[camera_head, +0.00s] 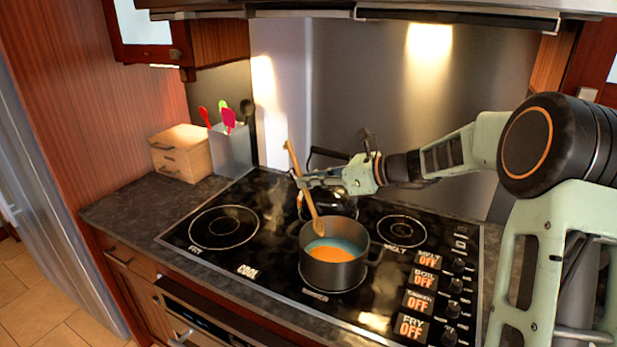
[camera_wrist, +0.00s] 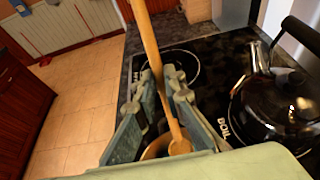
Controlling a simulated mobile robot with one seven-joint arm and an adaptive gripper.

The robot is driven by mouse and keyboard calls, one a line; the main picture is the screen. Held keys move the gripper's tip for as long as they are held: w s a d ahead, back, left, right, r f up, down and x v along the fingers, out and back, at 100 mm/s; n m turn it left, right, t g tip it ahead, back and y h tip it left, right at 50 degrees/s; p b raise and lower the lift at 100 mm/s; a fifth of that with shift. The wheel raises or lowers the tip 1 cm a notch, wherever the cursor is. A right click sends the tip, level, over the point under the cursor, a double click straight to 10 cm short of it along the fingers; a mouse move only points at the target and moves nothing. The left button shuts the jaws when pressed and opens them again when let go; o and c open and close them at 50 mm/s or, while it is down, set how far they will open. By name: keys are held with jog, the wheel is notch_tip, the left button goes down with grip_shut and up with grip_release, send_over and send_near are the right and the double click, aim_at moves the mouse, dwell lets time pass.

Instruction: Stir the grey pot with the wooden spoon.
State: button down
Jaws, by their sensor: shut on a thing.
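The grey pot (camera_head: 334,272) stands on the front burner of the black stove in the head view, with orange contents inside. The wooden spoon (camera_head: 302,188) is tilted, its handle up to the left and its bowl end down in the pot's opening. My gripper (camera_head: 303,181) is shut on the spoon's handle above the pot. In the wrist view the spoon (camera_wrist: 150,45) passes between the fingers of my gripper (camera_wrist: 158,90), and its bowl end shows below them. Most of the pot is hidden there by my gripper.
A black kettle (camera_wrist: 282,105) stands behind the pot, close to my gripper. Stove knobs (camera_head: 455,285) are at the right. A utensil holder (camera_head: 232,150) and a small wooden drawer box (camera_head: 181,152) stand at the back left. The left burner (camera_head: 224,227) is clear.

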aim_at(316, 211)
jog(key=shift+s+d+f+b, duration=0.2)
jog(key=shift+d+f+b, duration=0.45)
jog(key=shift+f, duration=0.7)
jog(key=shift+s+d+f+b, duration=0.15)
jog(key=shift+d+f+b, duration=0.2)
jog(key=shift+f+b, duration=0.8)
jog(key=shift+s+d+f+b, duration=0.2)
jog(key=shift+d+f+b, duration=0.3)
jog(key=shift+f, duration=1.05)
jog(key=shift+s+d, duration=0.1)
jog(key=shift+d, duration=0.05)
